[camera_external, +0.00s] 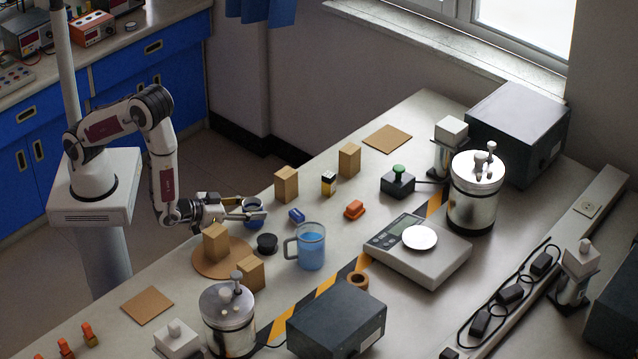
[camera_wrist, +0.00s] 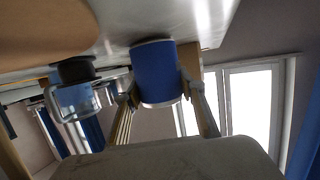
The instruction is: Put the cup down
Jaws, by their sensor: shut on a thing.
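A small dark blue cup (camera_external: 254,213) is at my gripper (camera_external: 246,214), over the left-hand edge area of the table. In the wrist view the blue cup (camera_wrist: 155,72) sits between the two fingers of my gripper (camera_wrist: 158,90), which are shut on its sides. The tabletop lies close to one end of the cup there; I cannot tell whether they touch.
A clear mug with blue contents (camera_external: 311,248) and a black round piece (camera_external: 267,243) stand nearby. A blue block (camera_external: 296,215) lies right of my gripper. Wooden blocks (camera_external: 286,184) stand around, one on a round brown mat (camera_external: 208,268). A scale (camera_external: 440,270) stands farther right.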

